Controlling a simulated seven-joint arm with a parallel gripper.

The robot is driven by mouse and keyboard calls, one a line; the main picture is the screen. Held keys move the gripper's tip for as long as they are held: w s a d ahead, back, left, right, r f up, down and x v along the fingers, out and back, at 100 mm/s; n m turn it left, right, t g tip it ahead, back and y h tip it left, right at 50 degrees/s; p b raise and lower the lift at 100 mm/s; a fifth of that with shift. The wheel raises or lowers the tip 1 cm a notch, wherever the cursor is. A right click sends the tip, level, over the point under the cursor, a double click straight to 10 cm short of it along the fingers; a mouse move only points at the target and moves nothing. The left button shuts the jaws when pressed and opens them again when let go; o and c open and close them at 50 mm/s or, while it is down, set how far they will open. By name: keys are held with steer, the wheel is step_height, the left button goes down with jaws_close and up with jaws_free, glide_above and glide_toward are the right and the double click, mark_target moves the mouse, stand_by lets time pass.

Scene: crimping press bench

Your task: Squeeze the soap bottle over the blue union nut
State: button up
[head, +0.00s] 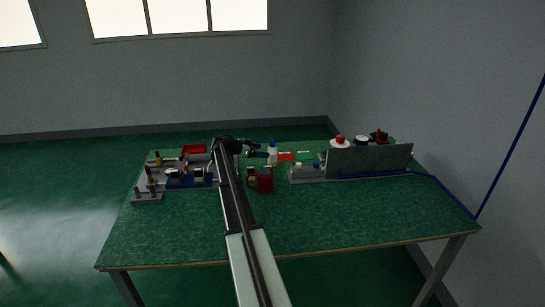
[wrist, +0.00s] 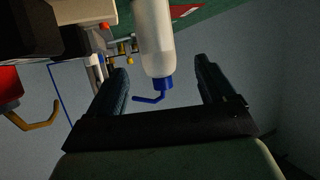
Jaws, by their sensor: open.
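The soap bottle (head: 272,153) is white with a blue pump top and stands upright near the back middle of the bench. In the wrist view the bottle (wrist: 157,40) appears upside down, its blue pump (wrist: 160,90) showing between the two fingers. My gripper (head: 264,154) is open beside the bottle in the head view. In the wrist view the fingers of my gripper (wrist: 165,80) stand apart on both sides of the bottle, with gaps. I cannot clearly make out the blue union nut; a small blue spot (head: 316,165) shows on the grey tray to the right.
A dark red mug (head: 265,181) stands in front of the bottle, near my arm. A grey tray (head: 305,174) and an upright grey panel (head: 368,160) are to the right. Fixtures with blue blocks (head: 190,179) and a red bin (head: 194,149) are left. The bench front (head: 370,220) is clear.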

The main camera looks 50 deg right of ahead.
mark_target(276, 151)
steer(key=x, duration=0.3)
steer(key=shift+s+d+f, duration=0.15)
steer(key=shift+d+f, duration=0.05)
steer(key=shift+d, duration=0.1)
steer(key=shift+r+x, duration=0.15)
steer(key=shift+x, duration=1.15)
steer(key=shift+r+x, duration=0.15)
steer(key=shift+x, duration=1.2)
steer(key=shift+s, duration=0.2)
steer(key=c, duration=1.1)
step_height(276, 151, up, 9)
steer(key=shift+f, duration=0.1)
steer(key=shift+c, duration=0.2)
steer(key=shift+s+d+r, duration=0.15)
steer(key=shift+d+r, duration=0.05)
steer(key=shift+r, duration=0.15)
steer(key=s+d+f+m+g+y, duration=0.1)
steer(key=s+d+f+m+g, duration=0.1)
steer(key=s+d+m, duration=0.2)
steer(key=s+d+f+m+g+y, duration=0.1)
steer(key=s+d+f+m+g, duration=0.1)
steer(key=s+d, duration=0.8)
steer(key=shift+s+m+g, duration=0.7)
steer(key=shift+s+m, duration=0.6)
steer(key=shift+s, duration=0.15)
